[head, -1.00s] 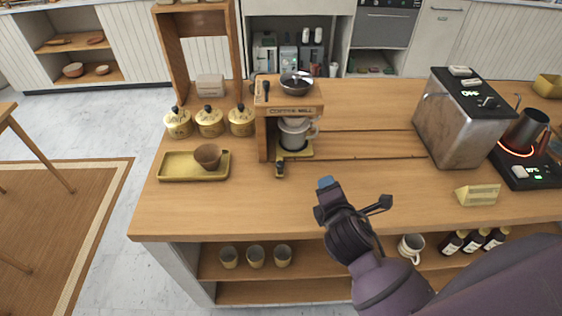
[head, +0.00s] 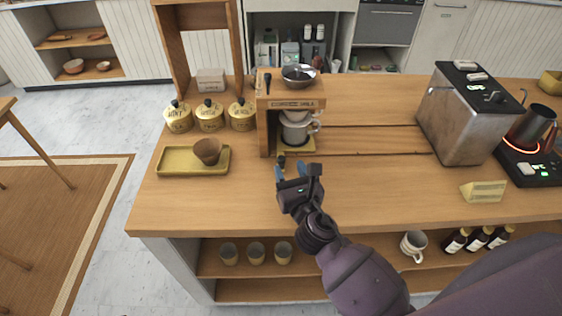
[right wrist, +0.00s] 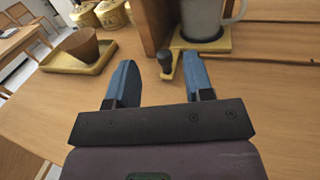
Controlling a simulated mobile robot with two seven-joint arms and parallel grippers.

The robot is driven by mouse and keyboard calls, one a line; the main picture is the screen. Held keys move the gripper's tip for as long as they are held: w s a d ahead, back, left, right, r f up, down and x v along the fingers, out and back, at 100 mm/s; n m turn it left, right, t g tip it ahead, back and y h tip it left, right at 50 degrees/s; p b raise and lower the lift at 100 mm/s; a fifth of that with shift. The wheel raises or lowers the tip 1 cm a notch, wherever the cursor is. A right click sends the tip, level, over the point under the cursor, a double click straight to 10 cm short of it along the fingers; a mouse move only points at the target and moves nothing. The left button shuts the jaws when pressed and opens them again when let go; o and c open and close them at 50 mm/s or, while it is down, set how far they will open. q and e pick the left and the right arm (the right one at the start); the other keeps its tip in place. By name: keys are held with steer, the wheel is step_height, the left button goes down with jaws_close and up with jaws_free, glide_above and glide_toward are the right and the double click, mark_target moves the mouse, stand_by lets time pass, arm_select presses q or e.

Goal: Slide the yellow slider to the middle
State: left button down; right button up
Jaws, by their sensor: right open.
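The yellow slider (head: 309,150) is a small flat plate at the left end of the slots in the counter, under the coffee mill (head: 291,104). A grey mug (head: 296,131) stands on it. Its short front handle has a dark knob (head: 282,161), seen also in the right wrist view (right wrist: 166,60). My right gripper (head: 290,171) is open and empty, just in front of the knob. In the right wrist view the knob appears between the fingertips, closer to the right finger; I cannot tell whether they touch. My left gripper is out of view.
The slots (head: 375,154) run right across clear counter toward a metal toaster (head: 465,115). A yellow tray (head: 178,161) with a brown cup (head: 207,151) lies left of the mill. A yellow wedge block (head: 484,191) sits at the front right.

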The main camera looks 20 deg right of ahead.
mark_target(282, 161)
step_height(282, 161, down, 4)
steer(key=shift+r+b, duration=0.15)
steer(key=shift+b, duration=0.6)
steer(key=w, duration=0.5)
steer(key=shift+w+r, duration=0.3)
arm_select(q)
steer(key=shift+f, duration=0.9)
arm_select(e)
steer(key=shift+w+d, duration=0.1)
steer(key=shift+w, duration=0.9)
jaws_close()
